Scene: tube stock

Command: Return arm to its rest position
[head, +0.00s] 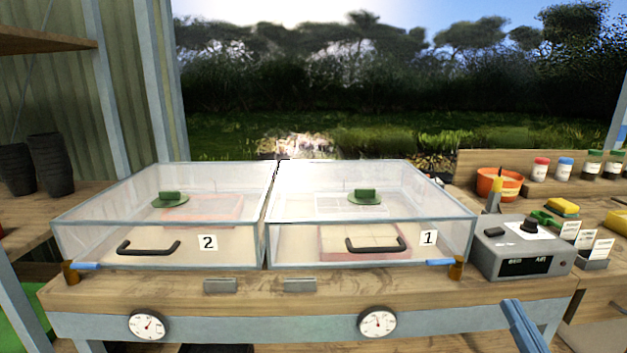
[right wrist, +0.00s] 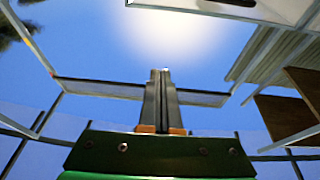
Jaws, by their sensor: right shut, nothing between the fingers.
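My right gripper (head: 516,308) shows at the lower right of the head view, in front of the bench edge and below the control box. In the right wrist view its two fingers (right wrist: 161,75) point up, pressed together with nothing between them. The wrist camera looks up past the fingers at a bright sky and frame bars. My left gripper is not in view.
Two clear lidded boxes, numbered 2 (head: 160,240) and 1 (head: 455,240), stand on the bench (head: 400,283). A grey control box (head: 525,245) stands right of them. An orange pot (head: 498,184) and several small jars are farther right. Black pots (head: 50,165) stand left.

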